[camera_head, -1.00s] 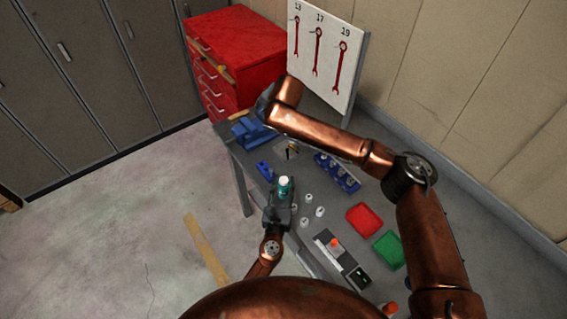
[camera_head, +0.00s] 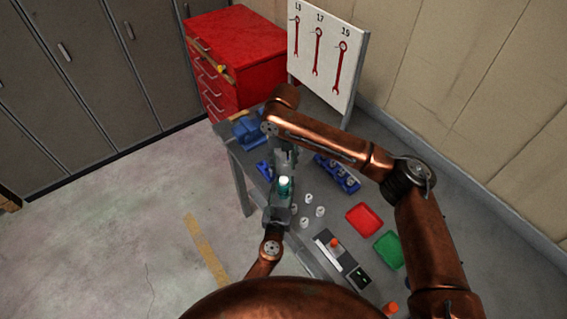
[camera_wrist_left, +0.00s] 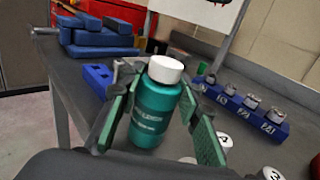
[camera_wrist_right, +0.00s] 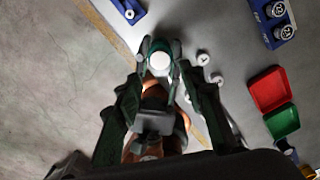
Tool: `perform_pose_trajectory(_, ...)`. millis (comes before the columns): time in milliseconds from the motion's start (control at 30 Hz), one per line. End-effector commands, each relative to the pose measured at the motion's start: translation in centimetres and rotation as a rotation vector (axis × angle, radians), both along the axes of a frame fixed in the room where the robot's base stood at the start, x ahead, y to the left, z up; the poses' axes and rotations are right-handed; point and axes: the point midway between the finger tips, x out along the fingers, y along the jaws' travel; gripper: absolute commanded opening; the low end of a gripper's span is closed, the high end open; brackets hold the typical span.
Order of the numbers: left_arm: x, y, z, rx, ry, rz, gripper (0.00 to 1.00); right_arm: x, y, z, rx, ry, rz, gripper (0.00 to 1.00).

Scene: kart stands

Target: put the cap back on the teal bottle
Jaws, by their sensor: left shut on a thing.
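The teal bottle (camera_head: 284,190) stands upright in my left gripper (camera_head: 281,196), which is shut on its body at the table's front edge. In the left wrist view the teal bottle (camera_wrist_left: 152,112) sits between the green finger pads, with a white cap (camera_wrist_left: 165,68) on top. The white cap (camera_wrist_right: 160,60) also shows from above in the right wrist view. My right gripper (camera_head: 286,160) is close to the bottle's top in the head view. Its fingers (camera_wrist_right: 160,88) are spread with nothing between the pads; whether they touch the cap is hard to tell.
Several small white round pieces (camera_head: 308,198) stand just right of the bottle. A blue socket holder (camera_head: 338,174), red tray (camera_head: 364,219) and green tray (camera_head: 389,251) lie further right. The floor left of the table is free.

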Motion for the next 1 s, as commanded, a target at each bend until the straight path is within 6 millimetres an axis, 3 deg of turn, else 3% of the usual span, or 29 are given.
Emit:
perform_pose_trajectory(600,0.0,0.0,0.0,0.000,0.000,0.000,0.00,0.0,0.0,-7.4,-0.001,0.001,-0.001,0.37)
perform_pose_trajectory(1000,0.0,0.0,0.0,0.000,0.000,0.000,0.00,0.0,0.0,-8.0,0.000,-0.001,-0.002,0.37)
